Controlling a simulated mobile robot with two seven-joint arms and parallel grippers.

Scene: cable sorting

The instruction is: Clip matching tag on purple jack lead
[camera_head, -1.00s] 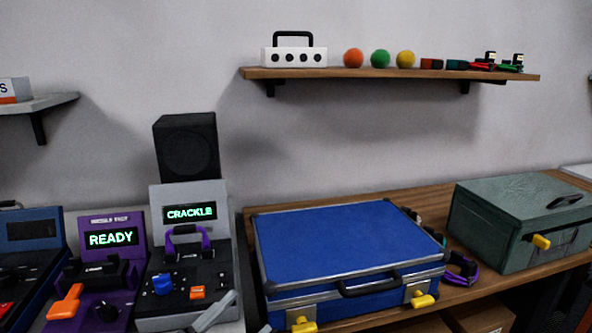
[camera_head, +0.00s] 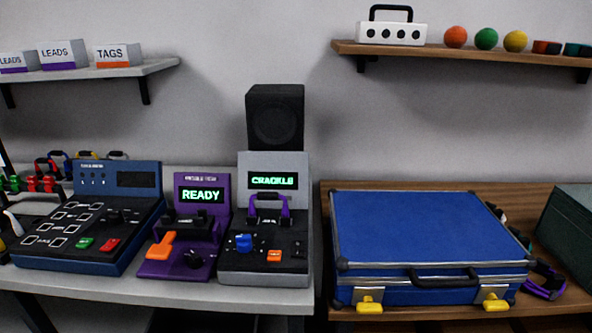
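A purple lead (camera_head: 268,208) is looped upright on the grey tester (camera_head: 265,267), whose screen reads CRACKLE. Another purple lead (camera_head: 545,281) lies on the wooden bench just right of the blue case. A white box marked TAGS (camera_head: 116,55) with an orange band stands on the left wall shelf; I cannot see inside it. No loose tag can be made out clearly. Neither of my grippers is in view.
A purple tester (camera_head: 184,262) reads READY, beside a blue button console (camera_head: 88,244). Several coloured leads (camera_head: 38,178) sit at the far left. A closed blue case (camera_head: 425,235) with yellow latches fills the wooden bench. Two LEADS boxes (camera_head: 62,54) stand on the left shelf.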

